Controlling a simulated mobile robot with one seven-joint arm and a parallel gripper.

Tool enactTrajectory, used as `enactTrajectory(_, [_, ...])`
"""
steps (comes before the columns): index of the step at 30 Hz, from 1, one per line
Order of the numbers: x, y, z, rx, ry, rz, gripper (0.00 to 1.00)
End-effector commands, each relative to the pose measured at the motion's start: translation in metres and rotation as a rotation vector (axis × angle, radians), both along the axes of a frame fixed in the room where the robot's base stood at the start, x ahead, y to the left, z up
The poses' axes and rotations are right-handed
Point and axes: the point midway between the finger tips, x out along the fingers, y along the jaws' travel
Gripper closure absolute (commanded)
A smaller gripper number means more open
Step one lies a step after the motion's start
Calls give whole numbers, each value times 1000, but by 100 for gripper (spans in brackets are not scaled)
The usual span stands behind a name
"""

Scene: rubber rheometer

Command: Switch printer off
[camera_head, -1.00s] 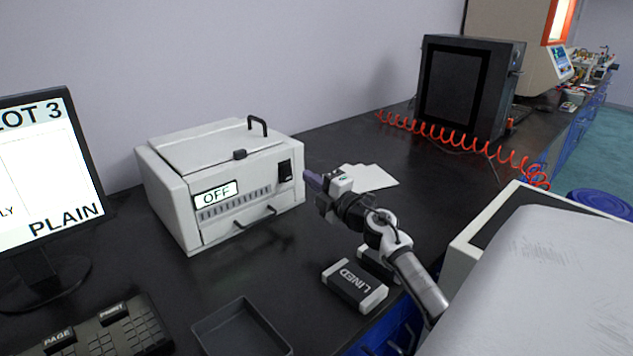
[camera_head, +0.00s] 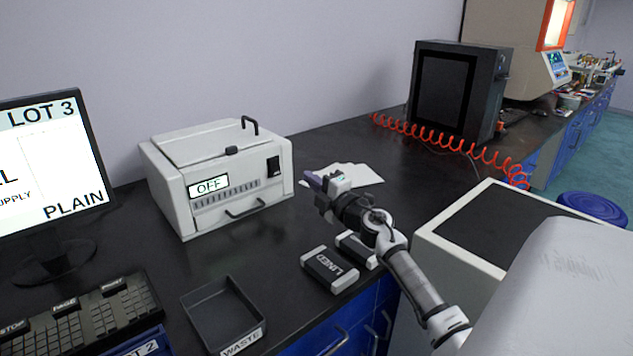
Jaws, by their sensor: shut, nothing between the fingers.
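The printer (camera_head: 215,180) is a pale grey box on the black bench, left of centre. A small display (camera_head: 208,186) on its front reads OFF. A black rocker switch (camera_head: 274,166) sits at the upper right of its front face. The switch is in plain view.
A monitor (camera_head: 50,160) and keyboard (camera_head: 85,318) stand at left. A WASTE tray (camera_head: 222,310), a LINED box (camera_head: 329,268) and another box lie in front. White sheets (camera_head: 358,174) lie behind my gripper. A red coiled hose (camera_head: 440,137) runs before a dark cabinet (camera_head: 456,90).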

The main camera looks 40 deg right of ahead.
Motion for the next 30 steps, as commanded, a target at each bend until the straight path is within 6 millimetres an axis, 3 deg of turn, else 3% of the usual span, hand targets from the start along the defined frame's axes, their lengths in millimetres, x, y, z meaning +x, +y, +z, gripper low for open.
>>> enactTrajectory(25, [4,1,1,0,0,2,100])
enactTrajectory(30, [4,1,21,0,0,2,100])
